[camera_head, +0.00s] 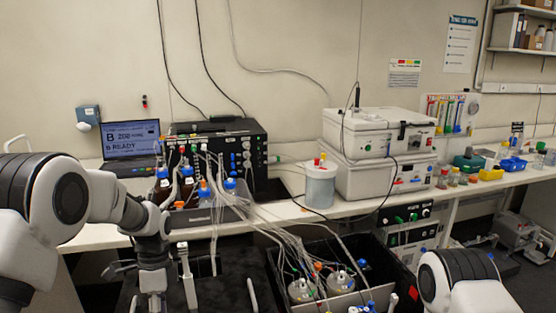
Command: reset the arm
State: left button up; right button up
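My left arm comes in from the left edge and bends down in front of the bench. Its wrist and the upper part of my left gripper (151,283) show at the lower left, over a dark surface. The fingertips are not clear, so I cannot tell whether it is open or shut, and I see nothing held in it. Only a rounded joint of my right arm shows at the lower right. My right gripper is out of view.
A black bin (275,262) with bottles and tangled tubing stands low in front. The bench (345,208) bears a laptop (131,138), a black control unit (253,155), a tray of bottles (200,217), a grey canister (320,187) and stacked white boxes (375,180). Tubes hang over the bench edge.

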pick_arm(q)
jog(key=s+f+n+t+b, duration=0.2)
jog(key=s+f+n+b, duration=0.4)
jog(key=s+f+n, duration=0.8)
jog(key=s+d+f, duration=0.1)
jog(key=s+f, duration=1.6)
jog(key=shift+s+f+t, duration=0.15)
jog(key=shift+s+t, duration=0.05)
jog(key=shift+t, duration=0.1)
